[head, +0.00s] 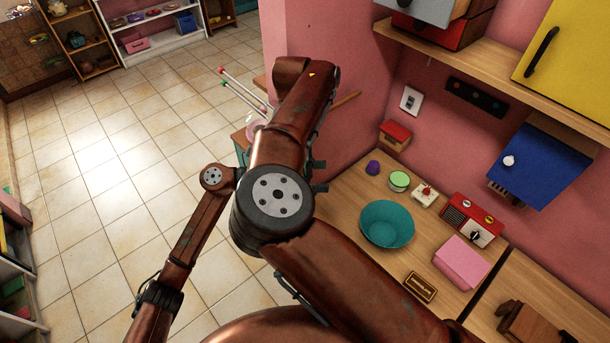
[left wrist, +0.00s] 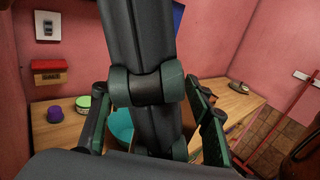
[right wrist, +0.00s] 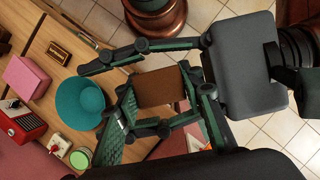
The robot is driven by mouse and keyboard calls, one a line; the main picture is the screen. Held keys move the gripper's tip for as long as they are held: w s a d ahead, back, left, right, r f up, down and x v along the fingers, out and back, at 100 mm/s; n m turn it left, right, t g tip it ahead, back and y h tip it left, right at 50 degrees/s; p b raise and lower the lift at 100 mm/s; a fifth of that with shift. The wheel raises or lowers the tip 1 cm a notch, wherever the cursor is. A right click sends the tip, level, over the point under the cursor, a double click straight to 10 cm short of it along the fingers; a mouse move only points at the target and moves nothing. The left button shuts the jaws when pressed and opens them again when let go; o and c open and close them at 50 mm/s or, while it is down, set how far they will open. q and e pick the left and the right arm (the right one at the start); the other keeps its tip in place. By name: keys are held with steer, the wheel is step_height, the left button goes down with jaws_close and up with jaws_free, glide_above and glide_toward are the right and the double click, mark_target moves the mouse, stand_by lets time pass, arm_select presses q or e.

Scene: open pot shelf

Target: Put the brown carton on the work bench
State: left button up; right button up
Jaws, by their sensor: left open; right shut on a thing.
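The brown carton (right wrist: 160,87) is in the right wrist view, between the fingers of my right gripper (right wrist: 165,115), which is shut on it and holds it up off the surfaces. My left gripper (left wrist: 147,88) has its fingers spread apart in the left wrist view. In the right wrist view the left gripper's grey body and fingers reach in close around the carton; I cannot tell whether they touch it. The wooden bench (head: 345,190) stands along the pink wall.
On the bench stand a teal bowl (head: 387,223), a pink box (head: 461,262), a red radio (head: 472,218), a green-lidded tin (head: 399,181) and a small dark sign (head: 420,287). A shelf (head: 500,62) and a blue cabinet (head: 540,167) overhang it. Tiled floor lies open at left.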

arm_select(q)
steer(key=shift+d, duration=0.15)
jaws_close()
stand_by(0.6)
steer(key=shift+w, duration=0.1)
jaws_free()
stand_by(0.4)
steer(key=a, duration=1.2)
